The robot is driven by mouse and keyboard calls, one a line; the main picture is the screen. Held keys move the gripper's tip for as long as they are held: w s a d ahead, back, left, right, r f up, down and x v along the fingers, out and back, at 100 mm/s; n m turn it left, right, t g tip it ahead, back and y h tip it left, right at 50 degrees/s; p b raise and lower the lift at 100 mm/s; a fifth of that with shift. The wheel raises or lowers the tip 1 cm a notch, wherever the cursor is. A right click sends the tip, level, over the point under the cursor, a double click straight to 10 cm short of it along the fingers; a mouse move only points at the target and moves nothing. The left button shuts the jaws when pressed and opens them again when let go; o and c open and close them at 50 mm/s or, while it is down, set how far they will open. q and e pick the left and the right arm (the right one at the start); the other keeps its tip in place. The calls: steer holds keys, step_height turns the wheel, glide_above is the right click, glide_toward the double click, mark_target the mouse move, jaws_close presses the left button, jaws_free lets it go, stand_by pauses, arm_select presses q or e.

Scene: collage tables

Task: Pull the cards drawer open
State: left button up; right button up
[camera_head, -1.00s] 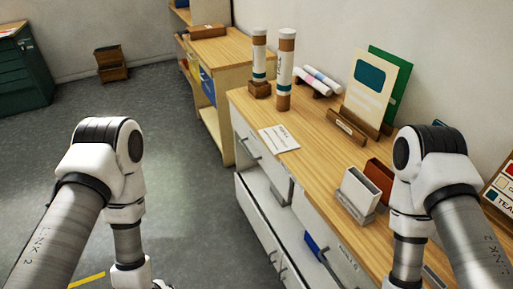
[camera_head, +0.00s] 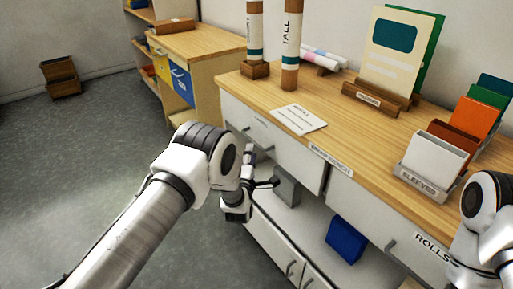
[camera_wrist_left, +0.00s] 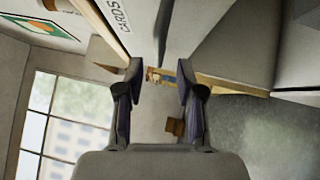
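The cards drawer (camera_head: 268,139) is the white drawer front under the wooden top, left of centre in the head view. It looks shut, with a small grey handle near its left side. Its CARDS label (camera_wrist_left: 122,16) shows at the top of the left wrist view. My left gripper (camera_head: 266,183) is in front of and below this drawer, partly hidden by its own arm. In the left wrist view my left gripper (camera_wrist_left: 157,84) has its two fingers apart with nothing between them. I cannot tell that it touches the drawer. My right gripper is out of view.
The wooden counter (camera_head: 345,135) holds a paper card (camera_head: 299,119), upright tubes (camera_head: 291,45) and a sleeves holder (camera_head: 432,165). A blue bin (camera_head: 346,240) stands on the open shelf below. A ROLLS drawer (camera_head: 415,255) is at right.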

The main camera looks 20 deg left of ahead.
mark_target(252, 139)
arm_select(q)
steer(key=w, duration=0.2)
steer(key=w+a, duration=0.1)
steer(key=w, duration=0.3)
steer(key=shift+w+a+r, duration=0.15)
steer(key=shift+w+r, duration=0.05)
steer(key=shift+r, duration=0.2)
jaws_close()
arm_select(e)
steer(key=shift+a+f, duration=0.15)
arm_select(q)
steer(key=shift+s, duration=0.1)
